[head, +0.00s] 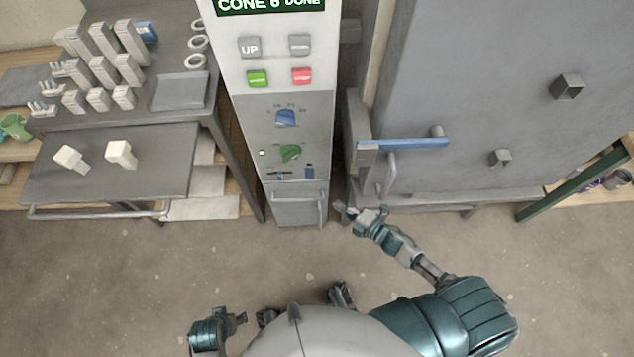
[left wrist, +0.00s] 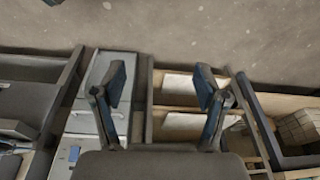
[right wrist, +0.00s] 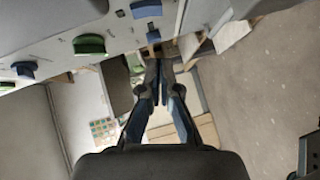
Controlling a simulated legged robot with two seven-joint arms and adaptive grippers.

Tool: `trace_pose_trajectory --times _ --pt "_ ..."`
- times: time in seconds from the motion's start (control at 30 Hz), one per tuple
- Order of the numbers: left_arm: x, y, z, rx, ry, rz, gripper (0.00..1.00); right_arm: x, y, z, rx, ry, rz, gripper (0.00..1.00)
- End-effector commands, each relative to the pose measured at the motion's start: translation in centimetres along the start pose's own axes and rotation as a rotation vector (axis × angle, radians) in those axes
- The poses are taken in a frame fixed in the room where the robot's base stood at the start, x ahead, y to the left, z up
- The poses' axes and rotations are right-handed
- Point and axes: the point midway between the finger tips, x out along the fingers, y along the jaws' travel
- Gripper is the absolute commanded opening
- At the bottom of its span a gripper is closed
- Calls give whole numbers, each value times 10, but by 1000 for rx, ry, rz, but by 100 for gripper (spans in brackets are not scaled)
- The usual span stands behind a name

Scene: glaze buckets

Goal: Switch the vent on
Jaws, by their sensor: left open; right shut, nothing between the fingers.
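The control panel (head: 284,135) is an upright grey column with a "CONE 6 DONE" display. It carries a blue dial (head: 286,118), a green dial (head: 291,152), a small blue switch (head: 310,172) and a dark slider (head: 280,175). I cannot read which control is the vent's. My right gripper (head: 347,210) is shut and empty, low and just right of the column. In the right wrist view its closed fingertips (right wrist: 159,68) are below panel controls, including a green knob (right wrist: 90,44); contact is not visible. My left gripper (left wrist: 160,78) is open and empty, near my body, away from the panel.
The kiln door (head: 490,100) with a blue-and-grey handle (head: 405,144) stands right of the panel. A dark cart (head: 110,165) with two white blocks is at left. Grey and green buttons sit above the dials, with a red button (head: 302,76). Floor in front is clear.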

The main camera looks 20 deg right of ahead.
Motion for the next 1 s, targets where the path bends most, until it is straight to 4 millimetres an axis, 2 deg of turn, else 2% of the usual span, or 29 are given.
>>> trace_pose_trajectory --times 0.27,0.37,0.53,0.8,1.0 --pt "1 -8 3 -1 0 8 74 8 2 -7 -5 -3 -2 0" --pt "-4 -8 3 -2 2 2 74 20 2 -6 -4 -2 -2 0" --pt "-15 -3 -2 -1 26 2 74 52 0 -2 1 -1 2 0" --pt "-8 5 -42 6 210 11 74 106 0 2 3 -2 2 0" --pt "-6 5 -68 8 345 23 74 124 0 18 -1 -2 -1 0"
